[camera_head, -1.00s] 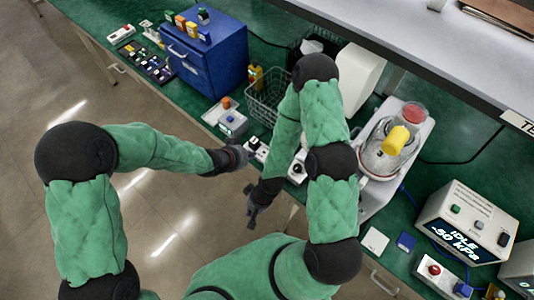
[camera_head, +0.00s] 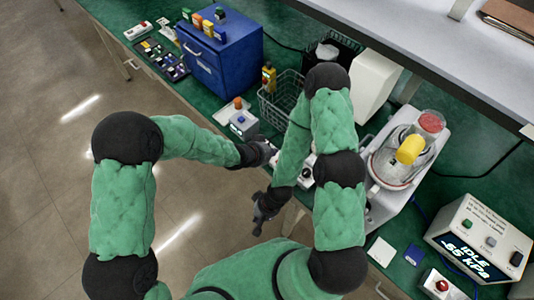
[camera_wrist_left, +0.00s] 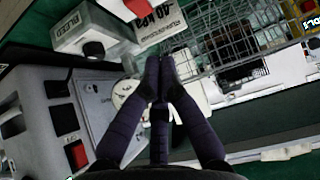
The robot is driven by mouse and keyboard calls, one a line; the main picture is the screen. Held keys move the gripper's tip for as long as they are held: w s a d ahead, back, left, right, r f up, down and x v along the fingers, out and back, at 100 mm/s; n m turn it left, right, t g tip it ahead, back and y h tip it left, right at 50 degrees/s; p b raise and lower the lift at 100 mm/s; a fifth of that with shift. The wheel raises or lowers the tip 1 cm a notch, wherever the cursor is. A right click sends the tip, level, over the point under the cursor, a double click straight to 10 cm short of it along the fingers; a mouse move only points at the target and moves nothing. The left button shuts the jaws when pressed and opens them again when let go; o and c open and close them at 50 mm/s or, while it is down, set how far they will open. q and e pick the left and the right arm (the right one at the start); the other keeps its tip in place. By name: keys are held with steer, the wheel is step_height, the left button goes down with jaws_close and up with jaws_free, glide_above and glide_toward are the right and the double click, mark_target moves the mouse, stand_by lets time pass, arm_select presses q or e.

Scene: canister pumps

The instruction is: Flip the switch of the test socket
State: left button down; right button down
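My left gripper (camera_head: 270,150) reaches in from the left to the front edge of the green bench. The tips are beside a grey plate with a round white part (camera_wrist_left: 122,92). A grey box (camera_wrist_left: 30,105) with dark fittings and a red rocker switch (camera_wrist_left: 76,155) is left of the fingers. I cannot tell for sure which of these is the test socket. In the head view, my arms partly hide a white unit (camera_head: 308,168). My right gripper (camera_head: 265,212) hangs lower, off the bench.
A wire basket (camera_head: 280,100) and a small box (camera_head: 243,125) are behind my left gripper. A blue cabinet (camera_head: 220,55) stands at the back left. A pump with a yellow part (camera_head: 410,150) and a display box (camera_head: 480,240) are on the right.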

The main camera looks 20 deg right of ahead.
arm_select(q)
steer(key=x, duration=0.4)
steer(key=shift+d+f+b, duration=0.15)
steer(key=shift+f+b, duration=0.1)
steer(key=shift+b, duration=0.1)
step_height(320, 180, down, 2)
steer(key=shift+f+b, duration=0.15)
steer(key=shift+b, duration=0.15)
steer(key=shift+f, duration=0.65)
steer(key=shift+a+f+t+h+b, duration=0.35)
steer(key=shift+f+b, duration=0.25)
steer(key=shift+b, duration=0.55)
steer(key=shift+r, duration=0.25)
steer(key=shift+d, duration=0.15)
steer(key=shift+w+d+r+p, duration=0.25)
steer(key=shift+d+r+p, duration=0.05)
steer(key=shift+d, duration=0.25)
